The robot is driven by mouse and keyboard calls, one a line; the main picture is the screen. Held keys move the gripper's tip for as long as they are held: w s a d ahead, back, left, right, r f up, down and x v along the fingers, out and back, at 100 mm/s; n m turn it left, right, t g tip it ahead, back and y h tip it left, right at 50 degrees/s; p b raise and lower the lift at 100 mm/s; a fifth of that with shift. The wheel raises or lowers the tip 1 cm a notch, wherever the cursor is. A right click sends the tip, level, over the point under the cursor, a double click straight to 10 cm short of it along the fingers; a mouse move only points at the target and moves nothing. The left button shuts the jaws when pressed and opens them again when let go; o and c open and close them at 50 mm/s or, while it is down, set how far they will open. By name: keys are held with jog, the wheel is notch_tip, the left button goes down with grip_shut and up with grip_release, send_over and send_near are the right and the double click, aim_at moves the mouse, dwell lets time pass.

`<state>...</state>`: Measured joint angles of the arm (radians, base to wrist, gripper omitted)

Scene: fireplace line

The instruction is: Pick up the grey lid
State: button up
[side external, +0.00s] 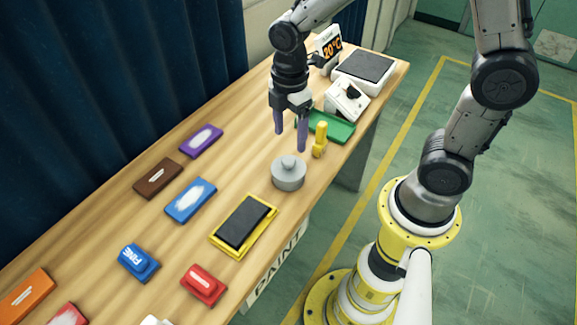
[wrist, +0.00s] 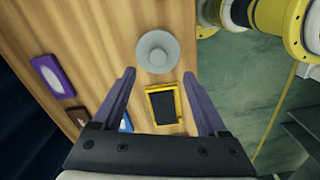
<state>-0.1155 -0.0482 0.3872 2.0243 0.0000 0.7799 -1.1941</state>
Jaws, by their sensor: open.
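The grey lid (side external: 288,175) is a round disc with a small raised knob, lying on the wooden table. In the wrist view the grey lid (wrist: 157,52) is beyond the fingertips, near the top centre. My gripper (side external: 291,142) has two purple fingers spread apart with nothing between them. It is above the table, behind the lid in the side view and apart from it. In the wrist view my gripper (wrist: 160,73) shows its fingers wide open.
A yellow figure-like piece (side external: 320,140) and a green tray (side external: 338,127) are close to my gripper. A yellow-framed dark pad (side external: 243,226) lies in front of the lid. Blue (side external: 190,200), brown (side external: 157,178) and purple (side external: 201,141) blocks lie to the left. A white scale (side external: 364,70) stands at the far end.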

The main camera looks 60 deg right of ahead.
aim_at(288, 160)
jog(key=shift+w+f, duration=0.2)
jog(key=shift+f, duration=3.65)
grip_shut()
